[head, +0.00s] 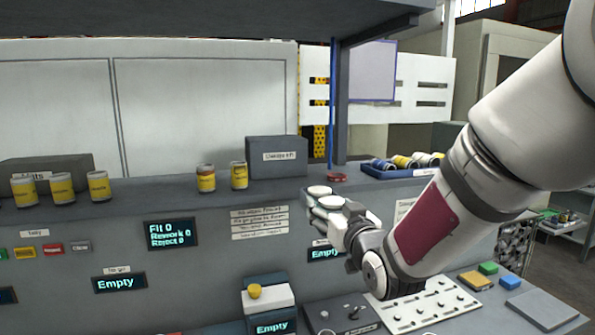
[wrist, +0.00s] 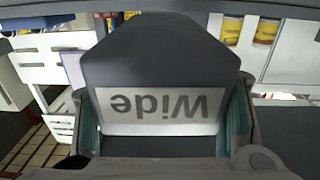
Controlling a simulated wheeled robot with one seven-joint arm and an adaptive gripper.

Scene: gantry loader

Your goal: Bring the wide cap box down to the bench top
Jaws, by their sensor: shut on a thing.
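The wide cap box (wrist: 160,62) is a dark grey box with a pale label reading "Wide", upside down in the wrist view. My gripper (wrist: 162,118) is shut on it, with a green-padded finger at each side of the labelled face. I cannot clearly make out the held box there. The bench top (head: 385,326) lies below my gripper.
On the shelf stand a grey labelled box (head: 277,157), several yellow-labelled jars (head: 239,176) and a blue tray (head: 398,172) of jars. Below are a yellow-knobbed device (head: 268,297), a white studded board (head: 425,306) and coloured blocks (head: 476,281). A blue-edged post (head: 339,110) rises behind my gripper.

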